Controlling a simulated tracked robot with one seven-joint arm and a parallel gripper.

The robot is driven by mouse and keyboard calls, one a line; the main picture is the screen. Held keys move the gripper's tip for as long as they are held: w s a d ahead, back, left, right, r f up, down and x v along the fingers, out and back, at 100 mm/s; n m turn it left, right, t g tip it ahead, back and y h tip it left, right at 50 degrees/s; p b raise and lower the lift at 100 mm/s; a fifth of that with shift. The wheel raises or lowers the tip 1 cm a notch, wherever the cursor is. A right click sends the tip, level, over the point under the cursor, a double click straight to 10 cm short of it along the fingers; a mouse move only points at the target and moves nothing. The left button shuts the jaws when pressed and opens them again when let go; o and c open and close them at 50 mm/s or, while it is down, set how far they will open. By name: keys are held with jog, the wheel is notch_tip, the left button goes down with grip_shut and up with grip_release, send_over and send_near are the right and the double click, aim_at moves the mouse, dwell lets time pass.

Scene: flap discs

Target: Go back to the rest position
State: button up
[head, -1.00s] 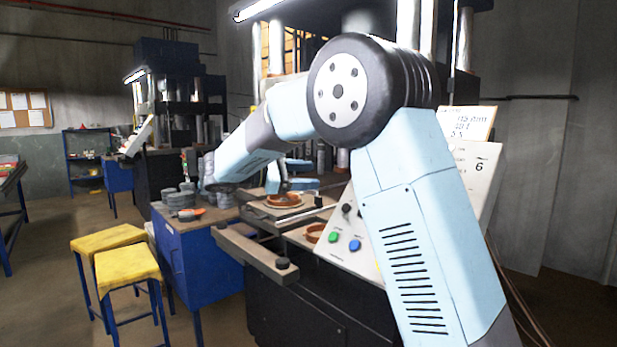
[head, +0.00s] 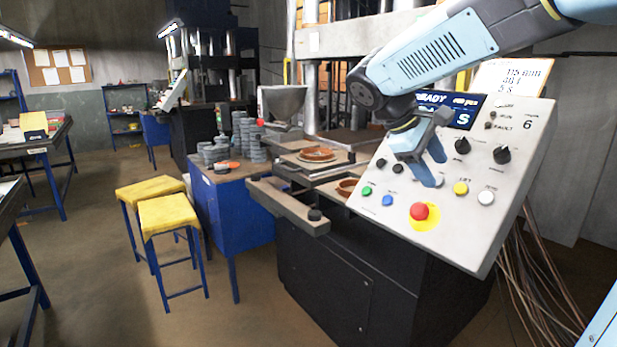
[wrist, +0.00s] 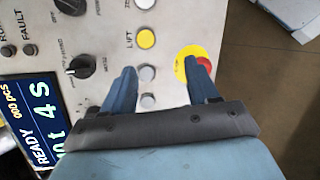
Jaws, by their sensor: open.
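My gripper (head: 432,172) is open and empty, in front of the sloping control panel in the head view. In the wrist view its two blue fingers (wrist: 163,88) stand apart with only the panel behind them. The control panel (head: 530,150) carries a lit screen (head: 462,112) that reads READY, black knobs and coloured buttons. A red stop button (head: 419,211) on a yellow ring sits below the gripper; it also shows beside one finger in the wrist view (wrist: 204,66). I cannot tell whether the fingers touch the panel.
Orange-brown rings (head: 317,154) lie on the press's slides left of the panel. A blue bench (head: 232,207) holds stacks of grey discs (head: 250,135). Two yellow-topped stools (head: 172,216) stand at left. Cables (head: 540,270) hang right of the panel.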

jog(key=s+f+m+t+y, duration=0.2)
jog(key=s+f+m+y, duration=0.1)
jog(key=s, duration=0.5)
jog(key=s+f+m+t+y, duration=0.2)
jog(key=s+f+m+y, duration=0.1)
jog(key=s, duration=0.5)
jog(key=shift+s+a+f+m+y, duration=0.35)
jog(key=shift+m+y, duration=0.45)
jog(key=shift+m, duration=0.4)
